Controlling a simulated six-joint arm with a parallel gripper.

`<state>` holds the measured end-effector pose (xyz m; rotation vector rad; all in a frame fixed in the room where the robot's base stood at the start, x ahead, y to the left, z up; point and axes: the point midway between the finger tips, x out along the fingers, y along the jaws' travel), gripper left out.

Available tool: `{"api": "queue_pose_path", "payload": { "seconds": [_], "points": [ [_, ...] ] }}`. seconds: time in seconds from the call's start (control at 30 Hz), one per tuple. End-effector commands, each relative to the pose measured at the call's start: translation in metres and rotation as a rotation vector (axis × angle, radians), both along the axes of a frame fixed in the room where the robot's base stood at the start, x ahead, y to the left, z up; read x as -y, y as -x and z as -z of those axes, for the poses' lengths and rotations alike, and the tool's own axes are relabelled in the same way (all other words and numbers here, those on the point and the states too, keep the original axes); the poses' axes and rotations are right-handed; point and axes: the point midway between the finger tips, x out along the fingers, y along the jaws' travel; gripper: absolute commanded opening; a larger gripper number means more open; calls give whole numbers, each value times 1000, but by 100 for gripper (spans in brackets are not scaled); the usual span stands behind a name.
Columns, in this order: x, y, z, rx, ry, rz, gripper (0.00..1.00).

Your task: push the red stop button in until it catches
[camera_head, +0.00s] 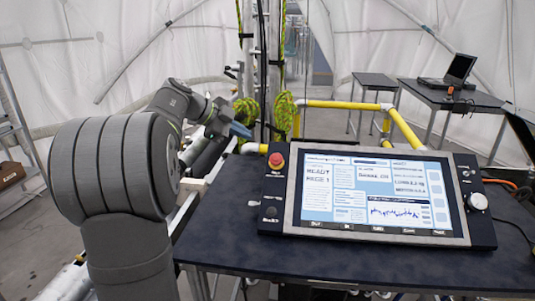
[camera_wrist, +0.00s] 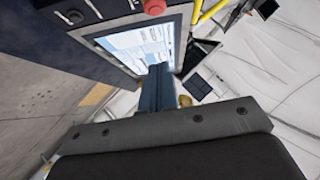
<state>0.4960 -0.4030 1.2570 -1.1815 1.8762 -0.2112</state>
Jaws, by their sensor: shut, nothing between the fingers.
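In the wrist view the button (camera_wrist: 154,6) is at the top edge, partly cut off. My gripper (camera_head: 240,130) is left of and beyond the button in the head view, apart from it. In the wrist view its blue fingers (camera_wrist: 160,72) are shut together with nothing between them, and they overlap the far part of the screen.
The panel rests on a dark table (camera_head: 330,262). A white knob (camera_head: 477,202) is on its right side. Yellow rails (camera_head: 345,105) and coiled yellow-green rope (camera_head: 285,112) stand behind. A laptop (camera_head: 450,72) is on a back table. The front of the table is clear.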

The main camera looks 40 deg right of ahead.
Motion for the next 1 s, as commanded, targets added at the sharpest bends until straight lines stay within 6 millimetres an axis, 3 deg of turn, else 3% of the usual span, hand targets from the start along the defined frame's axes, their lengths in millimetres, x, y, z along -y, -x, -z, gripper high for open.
{"api": "queue_pose_path", "payload": {
  "seconds": [0.57,1.0],
  "points": [
    [9,-1,8,23,12,36,0],
    [75,14,57,22,11,38,0]
  ]
}}
